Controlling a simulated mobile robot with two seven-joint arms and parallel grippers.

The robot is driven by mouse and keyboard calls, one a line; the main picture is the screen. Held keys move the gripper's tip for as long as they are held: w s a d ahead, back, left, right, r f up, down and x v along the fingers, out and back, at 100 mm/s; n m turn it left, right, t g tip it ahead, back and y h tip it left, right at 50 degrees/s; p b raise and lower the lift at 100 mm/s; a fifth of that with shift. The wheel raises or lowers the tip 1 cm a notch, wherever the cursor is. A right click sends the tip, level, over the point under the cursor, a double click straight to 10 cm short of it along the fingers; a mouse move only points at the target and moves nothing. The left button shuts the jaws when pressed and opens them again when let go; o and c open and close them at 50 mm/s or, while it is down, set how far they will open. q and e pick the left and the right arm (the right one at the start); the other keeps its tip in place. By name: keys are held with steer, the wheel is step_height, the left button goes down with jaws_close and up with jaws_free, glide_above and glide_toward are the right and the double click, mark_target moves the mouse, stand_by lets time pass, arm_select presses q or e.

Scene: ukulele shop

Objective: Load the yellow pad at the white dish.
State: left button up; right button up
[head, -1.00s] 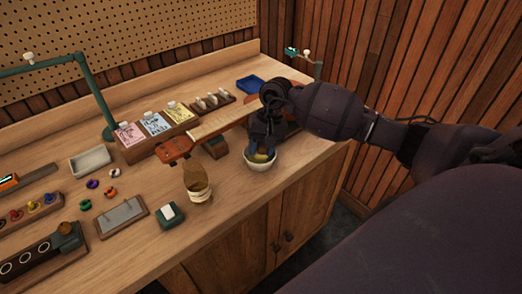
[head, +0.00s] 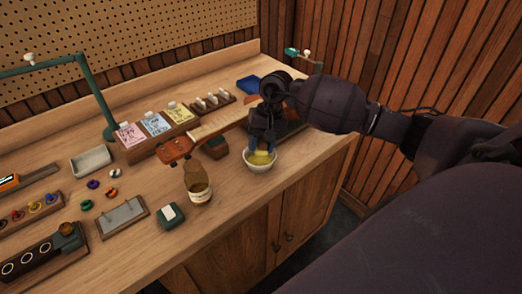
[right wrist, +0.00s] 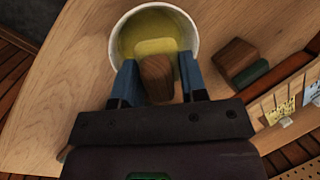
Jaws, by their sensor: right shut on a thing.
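The white dish (head: 248,166) stands near the front edge of the bench, and its rim (right wrist: 114,45) rings a yellow content in the right wrist view. The yellow pad (right wrist: 155,47) has a brown wooden grip block (right wrist: 157,78). My right gripper (head: 262,146) points down over the dish. Its blue fingers (right wrist: 157,85) are shut on the wooden block, with the pad within the dish's outline. I cannot tell whether the pad touches the dish's yellow content. My left gripper is not in view.
A ukulele (head: 208,128) lies behind the dish, its headstock pointing left. An amber bottle (head: 197,182) and a green block with a white top (head: 170,214) stand left of the dish. Card boxes (head: 154,125) line the back. Bare bench lies just left of the dish.

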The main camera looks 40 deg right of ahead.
mark_target(260, 139)
steer(key=shift+a+v, duration=0.25)
steer(key=shift+v, duration=1)
steer(key=shift+r+p, duration=0.3)
steer(key=shift+r, duration=0.2)
stand_by(0.5)
steer(key=shift+r, duration=0.1)
stand_by(0.3)
